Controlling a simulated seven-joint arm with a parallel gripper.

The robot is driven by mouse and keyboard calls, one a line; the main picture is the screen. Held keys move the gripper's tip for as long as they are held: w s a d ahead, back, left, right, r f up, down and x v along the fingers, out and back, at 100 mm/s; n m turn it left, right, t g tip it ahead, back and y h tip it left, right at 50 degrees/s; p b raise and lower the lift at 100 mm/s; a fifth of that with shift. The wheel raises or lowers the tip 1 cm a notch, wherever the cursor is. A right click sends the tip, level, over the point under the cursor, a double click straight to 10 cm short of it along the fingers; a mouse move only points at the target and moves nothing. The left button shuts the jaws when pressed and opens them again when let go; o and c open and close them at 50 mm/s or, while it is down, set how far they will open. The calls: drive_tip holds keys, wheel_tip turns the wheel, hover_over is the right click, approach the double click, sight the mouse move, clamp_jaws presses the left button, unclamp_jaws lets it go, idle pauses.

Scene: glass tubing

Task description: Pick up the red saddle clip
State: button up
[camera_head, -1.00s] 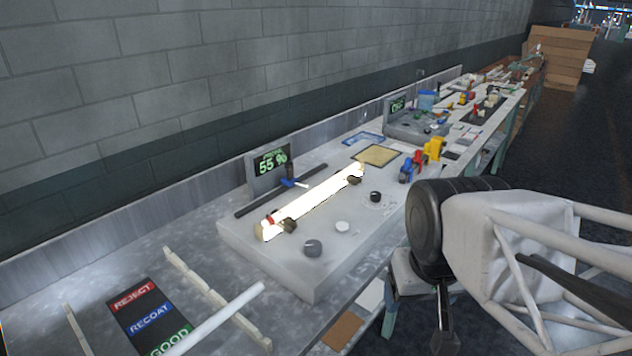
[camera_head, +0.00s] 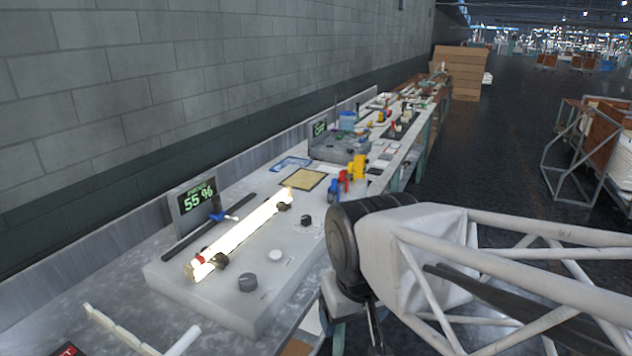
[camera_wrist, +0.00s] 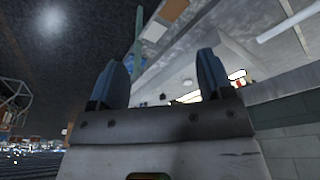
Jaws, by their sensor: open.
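A small red clip (camera_head: 343,181) stands near the front edge of the bench, between a blue clip (camera_head: 333,190) and a yellow clip (camera_head: 358,167). It is small in the picture and its saddle shape is hard to make out. My gripper (camera_wrist: 160,78) is open in the wrist view, with nothing between its two dark blue fingers. In the head view my arm is in front of the bench's near edge, to the right of and nearer than the clips. The fingertips are not clear there. I cannot pick out the red clip in the wrist view.
A grey fixture block (camera_head: 210,302) holds a glowing tube (camera_head: 240,235) with a red piece on its near end and dark knobs. A 55 % display (camera_head: 197,200) stands behind it. A tan square mat (camera_head: 304,180) lies beyond. The floor right of the bench has open room.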

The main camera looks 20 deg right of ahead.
drive_tip(key=shift+c, duration=0.4)
drive_tip(key=c, duration=0.3)
